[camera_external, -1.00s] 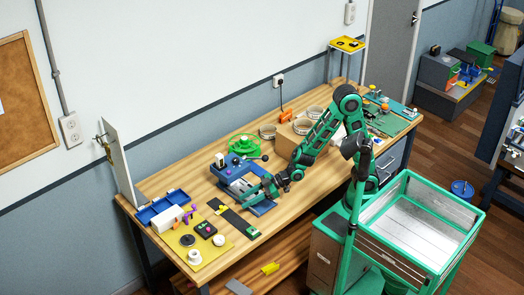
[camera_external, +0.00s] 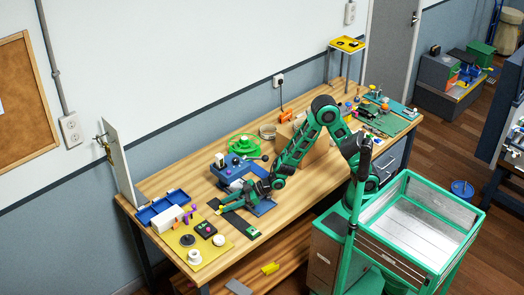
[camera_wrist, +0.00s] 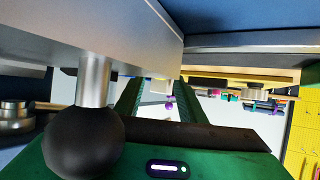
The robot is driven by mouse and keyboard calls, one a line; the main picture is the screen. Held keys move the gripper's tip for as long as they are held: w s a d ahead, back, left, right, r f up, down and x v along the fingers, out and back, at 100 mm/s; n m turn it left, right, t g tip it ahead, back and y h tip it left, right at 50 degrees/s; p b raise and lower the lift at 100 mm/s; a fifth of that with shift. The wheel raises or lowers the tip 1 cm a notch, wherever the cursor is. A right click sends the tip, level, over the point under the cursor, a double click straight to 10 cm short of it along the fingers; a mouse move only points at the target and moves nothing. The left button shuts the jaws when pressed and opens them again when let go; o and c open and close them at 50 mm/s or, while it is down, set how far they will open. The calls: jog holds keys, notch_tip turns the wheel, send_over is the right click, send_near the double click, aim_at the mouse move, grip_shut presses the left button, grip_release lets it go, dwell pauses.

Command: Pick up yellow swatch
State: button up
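My gripper (camera_external: 226,208) is low over the workbench, above the dark strip with a green end (camera_external: 247,231). In the wrist view its two green fingers (camera_wrist: 158,100) stand apart with a gap between them, and nothing is clearly held. A small yellow patch (camera_external: 221,209) shows at the fingertips in the external view; it is too small to tell whether it is the yellow swatch or whether the fingers touch it. A black ball knob on a metal rod (camera_wrist: 84,140) and a grey metal part block much of the wrist view.
The blue machine (camera_external: 229,172) stands close behind my gripper. A yellow mat (camera_external: 213,245) with several small items lies to the left, near a blue tray (camera_external: 158,211). A yellow object (camera_external: 270,268) lies on the lower shelf. Bare wood lies right of the dark strip.

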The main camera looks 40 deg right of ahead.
jog(key=shift+x, duration=1.05)
grip_shut()
jog(key=shift+r, duration=0.15)
